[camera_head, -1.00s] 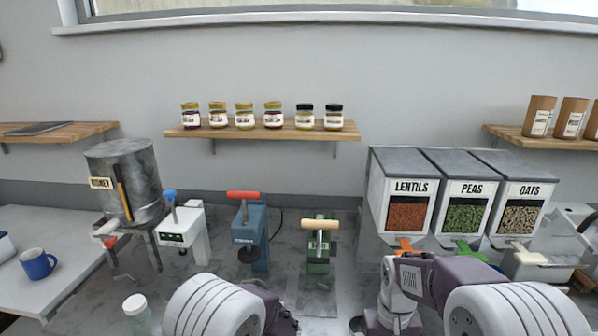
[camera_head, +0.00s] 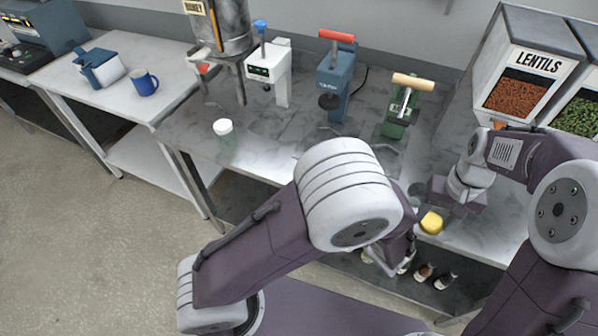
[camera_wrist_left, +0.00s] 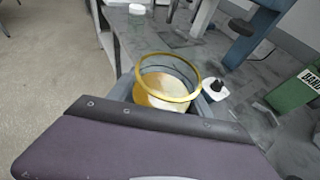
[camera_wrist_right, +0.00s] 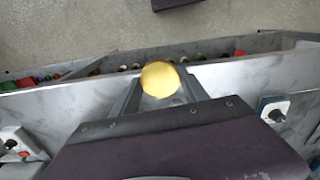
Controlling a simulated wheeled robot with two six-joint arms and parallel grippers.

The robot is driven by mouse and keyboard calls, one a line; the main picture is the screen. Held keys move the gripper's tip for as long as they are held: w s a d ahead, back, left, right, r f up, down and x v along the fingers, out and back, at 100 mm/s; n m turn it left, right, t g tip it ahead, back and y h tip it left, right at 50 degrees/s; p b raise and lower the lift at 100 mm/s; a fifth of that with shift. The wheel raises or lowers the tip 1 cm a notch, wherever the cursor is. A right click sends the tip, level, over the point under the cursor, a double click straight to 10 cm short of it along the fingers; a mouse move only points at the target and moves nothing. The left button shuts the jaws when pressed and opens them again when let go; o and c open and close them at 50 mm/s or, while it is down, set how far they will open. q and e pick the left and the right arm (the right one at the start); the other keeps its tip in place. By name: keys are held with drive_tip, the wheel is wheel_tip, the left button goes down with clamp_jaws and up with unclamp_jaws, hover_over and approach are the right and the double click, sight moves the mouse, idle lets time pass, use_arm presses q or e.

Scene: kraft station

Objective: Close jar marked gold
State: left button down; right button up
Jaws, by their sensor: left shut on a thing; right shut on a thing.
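A gold lid (camera_head: 431,222) shows in the head view at my right gripper. In the right wrist view the round gold lid (camera_wrist_right: 160,79) sits between the fingertips of my right gripper (camera_wrist_right: 163,88), which is shut on it. In the left wrist view my left gripper (camera_wrist_left: 172,100) is shut on an open glass jar with a gold rim (camera_wrist_left: 168,77) and pale contents. In the head view my left arm hides the jar and most of the left gripper. The lid and the jar are apart.
A white-capped jar (camera_head: 223,127) stands on the grey counter (camera_head: 255,150). Blue (camera_head: 335,85) and green (camera_head: 402,110) presses stand behind, with a white machine (camera_head: 268,70) at their left. The lentils dispenser (camera_head: 525,75) is at the right. Small bottles (camera_head: 425,272) stand below the counter edge.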

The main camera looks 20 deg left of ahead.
idle(0.3)
drive_tip(key=shift+s, duration=0.15)
drive_tip(key=shift+m, duration=0.6)
drive_tip(key=r, duration=0.4)
drive_tip(key=shift+s+a+r, duration=0.15)
drive_tip(key=shift+s+a, duration=0.1)
drive_tip(key=shift+a, duration=0.15)
drive_tip(key=w+a+r+n, duration=0.2)
drive_tip(key=a+r, duration=0.6)
drive_tip(key=a, duration=0.1)
drive_tip(key=s+a+r+n, duration=0.2)
drive_tip(key=a, duration=0.5)
drive_tip(key=s+a+r+n, duration=0.2)
drive_tip(key=s+a, duration=0.1)
drive_tip(key=a, duration=0.5)
drive_tip(key=shift+s+r, duration=0.35)
drive_tip(key=shift+r, duration=0.05)
drive_tip(key=shift+w+f, duration=0.1)
